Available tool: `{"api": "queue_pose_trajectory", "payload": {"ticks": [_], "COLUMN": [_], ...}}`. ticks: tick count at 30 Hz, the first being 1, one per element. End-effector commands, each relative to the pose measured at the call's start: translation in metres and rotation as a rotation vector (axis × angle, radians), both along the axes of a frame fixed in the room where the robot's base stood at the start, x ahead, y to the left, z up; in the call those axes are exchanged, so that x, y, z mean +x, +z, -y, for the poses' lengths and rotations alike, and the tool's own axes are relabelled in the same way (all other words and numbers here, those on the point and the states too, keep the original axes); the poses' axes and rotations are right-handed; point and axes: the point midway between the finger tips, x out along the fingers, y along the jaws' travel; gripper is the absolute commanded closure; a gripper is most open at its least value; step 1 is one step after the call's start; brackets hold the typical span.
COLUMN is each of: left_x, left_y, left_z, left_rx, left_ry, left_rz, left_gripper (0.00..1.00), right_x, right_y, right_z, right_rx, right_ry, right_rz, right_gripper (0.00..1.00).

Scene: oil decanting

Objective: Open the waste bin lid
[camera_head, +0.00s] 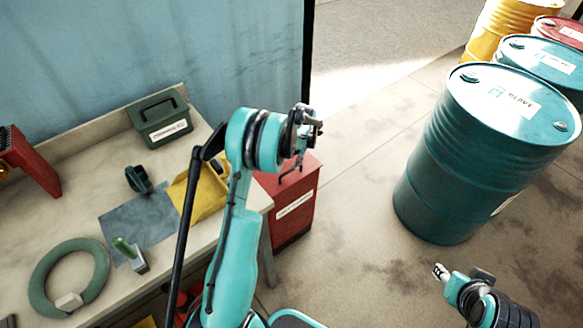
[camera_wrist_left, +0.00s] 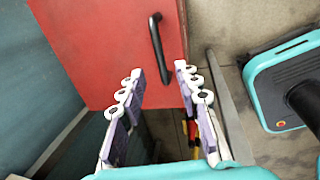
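The red waste bin (camera_head: 292,214) stands on the floor at the right end of the workbench, with a pale label on its front. Its lid looks shut; my left gripper and arm hide part of it in the head view. In the left wrist view the red lid (camera_wrist_left: 95,50) fills the upper middle, with a black bar handle (camera_wrist_left: 157,50) on it. My left gripper (camera_head: 306,128) is above the bin. Its fingers (camera_wrist_left: 159,77) are open and empty, pointing towards the lid, with the handle beyond their tips. My right gripper (camera_head: 440,271) is low at the right, far from the bin; its finger gap is unclear.
The workbench (camera_head: 205,235) holds a green box (camera_head: 160,118), a yellow item (camera_head: 205,190), a blue cloth (camera_head: 135,222) and a green ring (camera_head: 70,275). A teal drum (camera_head: 450,180) stands to the right, with more drums behind. Floor between bin and drum is clear.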

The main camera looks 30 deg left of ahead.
Motion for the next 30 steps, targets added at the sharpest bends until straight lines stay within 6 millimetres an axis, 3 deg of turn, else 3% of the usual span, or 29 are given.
{"api": "queue_pose_trajectory", "payload": {"ticks": [3, 10, 22, 23, 26, 27, 30], "left_x": [0.002, 0.004, 0.005, 0.005, 0.005, 0.005, 0.005], "left_y": [-0.023, -0.056, -0.065, -0.065, -0.065, -0.065, -0.065], "left_z": [-0.004, -0.01, -0.012, -0.012, -0.012, -0.012, -0.012], "left_rx": [0.0, 0.001, 0.0, 0.0, 0.0, 0.0, 0.0], "left_ry": [-0.001, -0.002, -0.004, -0.004, -0.004, -0.004, -0.004], "left_rz": [0.0, 0.001, 0.001, 0.001, 0.001, 0.001, 0.001], "left_gripper": [0.67, 0.67, 0.67, 0.7, 0.96, 1.0, 1.0], "right_x": [0.0, 0.0, 0.0, 0.0, 0.0, 0.0, 0.0], "right_y": [-0.011, -0.024, -0.026, -0.026, -0.026, -0.026, -0.026], "right_z": [0.0, 0.0, 0.0, 0.0, 0.0, 0.0, 0.0], "right_rx": [0.0, 0.0, 0.0, 0.0, 0.0, 0.0, 0.0], "right_ry": [0.0, 0.0, 0.0, 0.0, 0.0, 0.0, 0.0], "right_rz": [0.0, 0.0, 0.0, 0.0, 0.0, 0.0, 0.0], "right_gripper": [0.6, 0.6, 0.6, 0.6, 0.6, 0.6, 0.6]}}
